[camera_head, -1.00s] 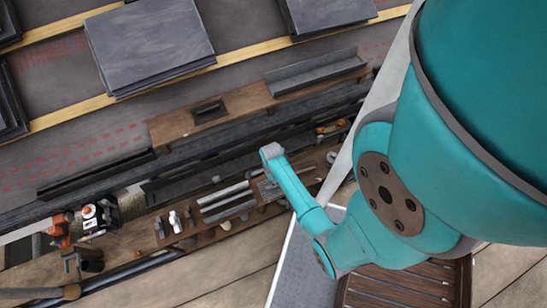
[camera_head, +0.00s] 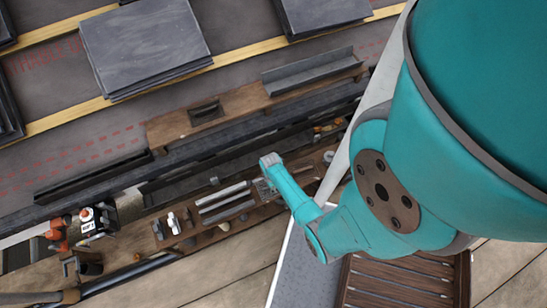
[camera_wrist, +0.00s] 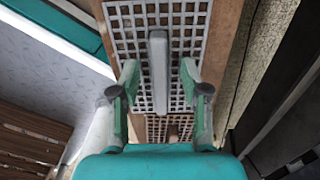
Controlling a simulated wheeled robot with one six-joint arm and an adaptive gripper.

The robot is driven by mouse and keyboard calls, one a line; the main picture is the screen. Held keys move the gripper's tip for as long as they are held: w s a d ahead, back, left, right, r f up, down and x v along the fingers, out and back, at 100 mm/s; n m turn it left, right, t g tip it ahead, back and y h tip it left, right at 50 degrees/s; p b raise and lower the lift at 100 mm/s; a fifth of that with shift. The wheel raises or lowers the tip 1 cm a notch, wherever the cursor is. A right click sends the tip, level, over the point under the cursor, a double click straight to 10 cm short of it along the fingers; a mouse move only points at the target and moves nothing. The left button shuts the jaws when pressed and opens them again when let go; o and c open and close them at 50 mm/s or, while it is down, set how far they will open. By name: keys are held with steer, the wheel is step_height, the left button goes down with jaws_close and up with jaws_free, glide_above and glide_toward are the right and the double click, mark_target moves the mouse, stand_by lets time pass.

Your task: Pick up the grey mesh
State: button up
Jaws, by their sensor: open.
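The grey mesh (camera_wrist: 178,42) is a square-holed grid lying on a brown wooden board in the wrist view. A plain grey bar (camera_wrist: 158,65) runs lengthwise along its middle. My gripper (camera_wrist: 158,74) is open, with one green finger on each side of the bar. Both fingers stand apart from the bar, and nothing is held. I cannot tell how high the fingertips are above the mesh. In the head view, a small part of the mesh (camera_head: 263,189) shows beside my arm's end; the fingers are hidden there.
The wooden board (camera_head: 200,238) also carries grey bars (camera_head: 224,201) and small pieces left of the mesh. A second, smaller grid patch (camera_wrist: 165,128) shows nearer in the wrist view. Stacked slates (camera_head: 147,45) lie on the roof. A slatted brown surface (camera_head: 400,280) is at lower right.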

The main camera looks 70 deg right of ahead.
jaws_close()
steer(key=shift+r, duration=0.1)
